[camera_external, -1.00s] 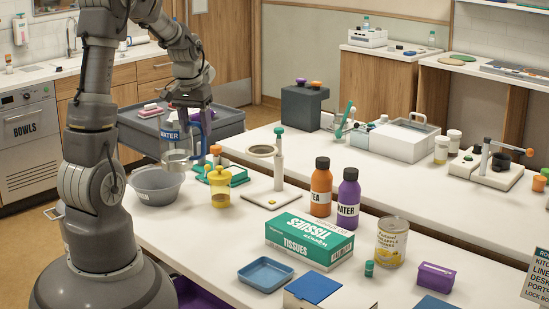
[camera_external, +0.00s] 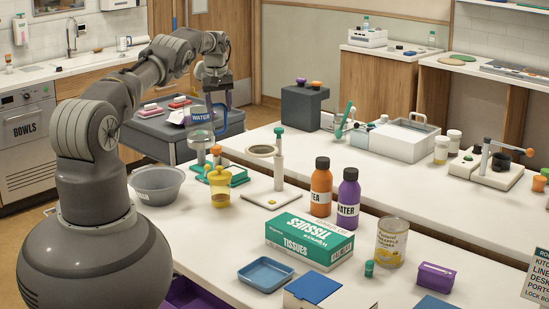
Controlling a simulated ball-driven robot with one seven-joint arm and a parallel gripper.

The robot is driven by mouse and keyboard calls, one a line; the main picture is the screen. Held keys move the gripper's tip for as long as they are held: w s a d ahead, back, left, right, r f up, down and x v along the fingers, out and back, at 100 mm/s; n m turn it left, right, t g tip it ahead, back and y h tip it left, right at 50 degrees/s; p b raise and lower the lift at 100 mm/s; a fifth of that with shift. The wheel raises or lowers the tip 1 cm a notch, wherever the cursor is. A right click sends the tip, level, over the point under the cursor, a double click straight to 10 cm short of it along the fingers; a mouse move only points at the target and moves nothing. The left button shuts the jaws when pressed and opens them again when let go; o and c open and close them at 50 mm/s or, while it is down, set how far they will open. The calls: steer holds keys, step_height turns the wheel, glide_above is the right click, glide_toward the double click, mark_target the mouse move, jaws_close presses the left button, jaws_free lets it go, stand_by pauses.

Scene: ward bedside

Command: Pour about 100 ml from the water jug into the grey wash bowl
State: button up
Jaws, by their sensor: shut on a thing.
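The water jug (camera_external: 201,134) is clear, with a blue handle and a white WATER label. It hangs roughly upright above the far left end of the white table, up and to the right of the bowl. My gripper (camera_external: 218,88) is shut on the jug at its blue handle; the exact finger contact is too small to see. The grey wash bowl (camera_external: 158,187) stands on the table's left end, apart from the jug. The water level in the jug and the inside of the bowl are hard to tell.
A grey cart (camera_external: 160,140) with pink and red items is behind. A tissue box (camera_external: 310,241) and bottles stand further right.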

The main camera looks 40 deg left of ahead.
mark_target(220, 130)
step_height(220, 130, down, 5)
steer(key=shift+w+f, duration=0.1)
stand_by(0.3)
